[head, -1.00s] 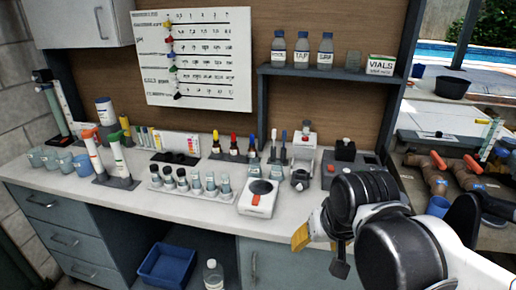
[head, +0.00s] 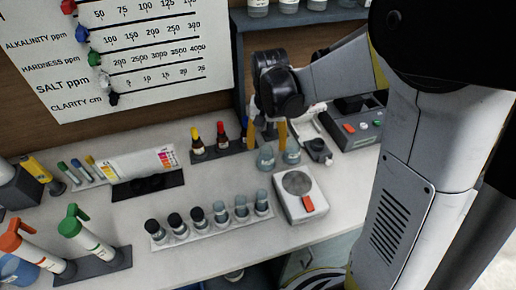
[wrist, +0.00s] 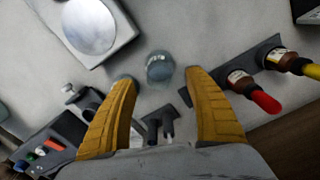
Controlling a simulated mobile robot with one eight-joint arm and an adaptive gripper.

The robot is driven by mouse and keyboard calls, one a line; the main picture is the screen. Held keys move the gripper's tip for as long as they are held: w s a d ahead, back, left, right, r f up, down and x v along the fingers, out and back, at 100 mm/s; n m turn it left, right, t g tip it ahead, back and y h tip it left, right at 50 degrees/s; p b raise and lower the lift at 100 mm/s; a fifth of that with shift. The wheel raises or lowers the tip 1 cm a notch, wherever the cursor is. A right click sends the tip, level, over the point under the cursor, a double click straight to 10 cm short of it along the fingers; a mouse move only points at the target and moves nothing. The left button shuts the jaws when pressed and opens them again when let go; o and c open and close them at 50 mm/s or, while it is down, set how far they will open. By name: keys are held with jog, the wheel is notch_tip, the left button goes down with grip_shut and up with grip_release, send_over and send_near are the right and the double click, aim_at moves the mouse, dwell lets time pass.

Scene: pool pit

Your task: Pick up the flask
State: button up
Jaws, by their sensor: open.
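In the wrist view, one flask (wrist: 160,68) shows in the gap just beyond the fingertips (wrist: 159,80). I cannot tell whether any finger touches glass.
A scale (head: 297,183) stands in front of the flasks. A rack of several vials (head: 212,228) is left of it. Dropper bottles (head: 209,147) stand behind left, and a grey device (head: 352,126) is right. Bare counter (head: 128,212) lies to the left.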

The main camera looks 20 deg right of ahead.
aim_at(266, 160)
notch_tip(266, 160, down, 3)
jog(key=shift+s+d+r+b, duration=0.1)
jog(key=shift+b, duration=0.25)
jog(key=shift+w+f+b, duration=0.2)
jog(key=shift+f+b, duration=1.1)
jog(key=shift+f, duration=1.45)
jog(key=c, duration=1)
